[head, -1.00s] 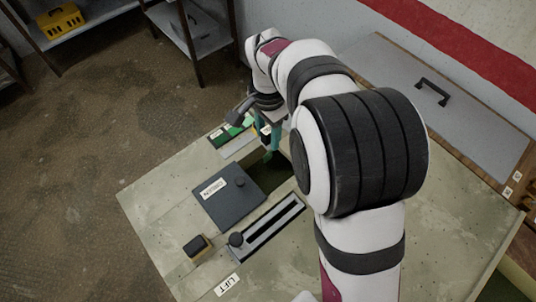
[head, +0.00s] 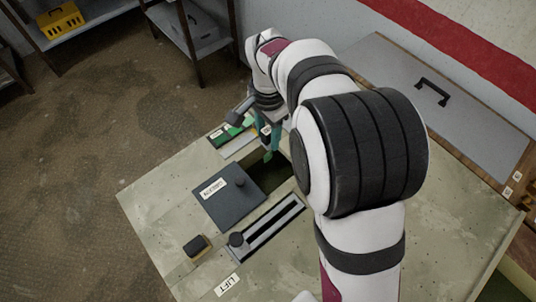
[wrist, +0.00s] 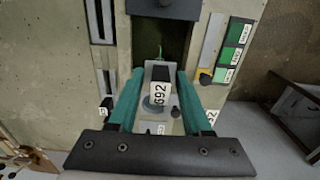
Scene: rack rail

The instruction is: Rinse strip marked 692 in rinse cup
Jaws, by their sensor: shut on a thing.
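My gripper (wrist: 159,76) has two teal fingers, shut on the strip marked 692 (wrist: 159,93). The white 692 label faces the wrist camera, and a thin green end of the strip (wrist: 160,52) points toward a dark opening (wrist: 172,40). In the head view my gripper (head: 273,141) is over the far part of the table, beside this opening (head: 278,178), partly hidden by my arm. I cannot pick out a rinse cup for certain; a round grey shape (wrist: 152,106) shows below the label, partly covered.
A dark plate with a knob (head: 228,197) lies beside the opening. A slotted rail with a black knob (head: 267,228), a LIFT label (head: 227,285) and a dark block (head: 197,246) are nearer. A green colour chart (wrist: 233,45) sits on the far side. A handled grey panel (head: 445,95) stands right.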

